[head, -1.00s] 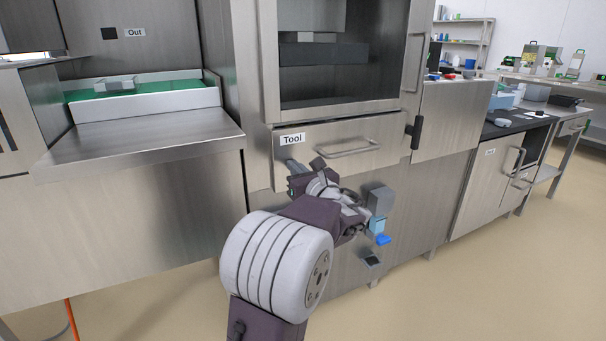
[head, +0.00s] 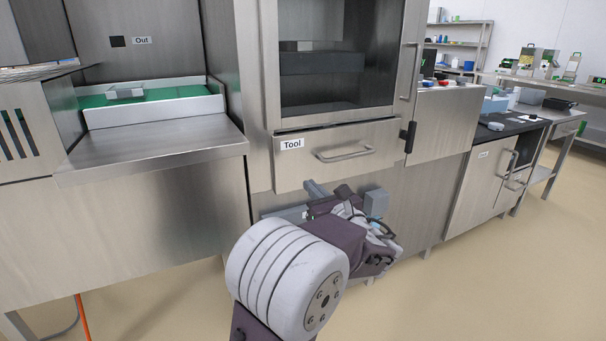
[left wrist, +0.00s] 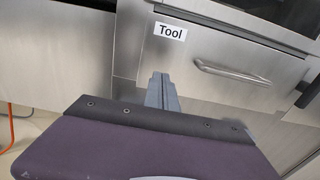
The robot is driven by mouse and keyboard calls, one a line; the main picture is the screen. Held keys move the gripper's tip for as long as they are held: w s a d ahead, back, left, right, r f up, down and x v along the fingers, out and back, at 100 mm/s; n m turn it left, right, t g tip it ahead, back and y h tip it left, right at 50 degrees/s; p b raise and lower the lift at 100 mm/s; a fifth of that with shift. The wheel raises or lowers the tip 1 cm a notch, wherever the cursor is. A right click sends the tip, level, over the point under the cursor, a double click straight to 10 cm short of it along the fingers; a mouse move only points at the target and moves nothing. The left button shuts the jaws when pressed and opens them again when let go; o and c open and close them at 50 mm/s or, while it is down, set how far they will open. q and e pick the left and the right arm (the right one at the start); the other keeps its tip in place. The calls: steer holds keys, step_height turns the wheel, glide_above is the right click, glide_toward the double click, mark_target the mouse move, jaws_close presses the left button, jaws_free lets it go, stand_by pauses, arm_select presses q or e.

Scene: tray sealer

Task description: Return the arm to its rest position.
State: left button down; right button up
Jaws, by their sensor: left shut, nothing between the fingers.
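My left gripper (head: 314,188) is shut and empty, in front of the steel machine just below the tool drawer. Its grey fingers also show in the left wrist view (left wrist: 162,92), side by side and pointing at the machine front, with nothing between them. The tool drawer (head: 375,139) looks shut, and its bar handle (head: 346,154) is free, above and right of the fingers. The drawer and its "Tool" label also show in the left wrist view (left wrist: 218,55). My right gripper is not in view.
A steel outfeed shelf (head: 150,147) juts out at the left, with a tray (head: 124,92) on the green belt behind it. A dark-topped counter (head: 510,131) stands at the right. The floor (head: 480,290) at the lower right is clear.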

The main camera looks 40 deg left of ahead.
arm_select(q)
steer(key=v, duration=0.3)
steer(key=shift+d+p, duration=0.1)
steer(key=shift+p, duration=0.2)
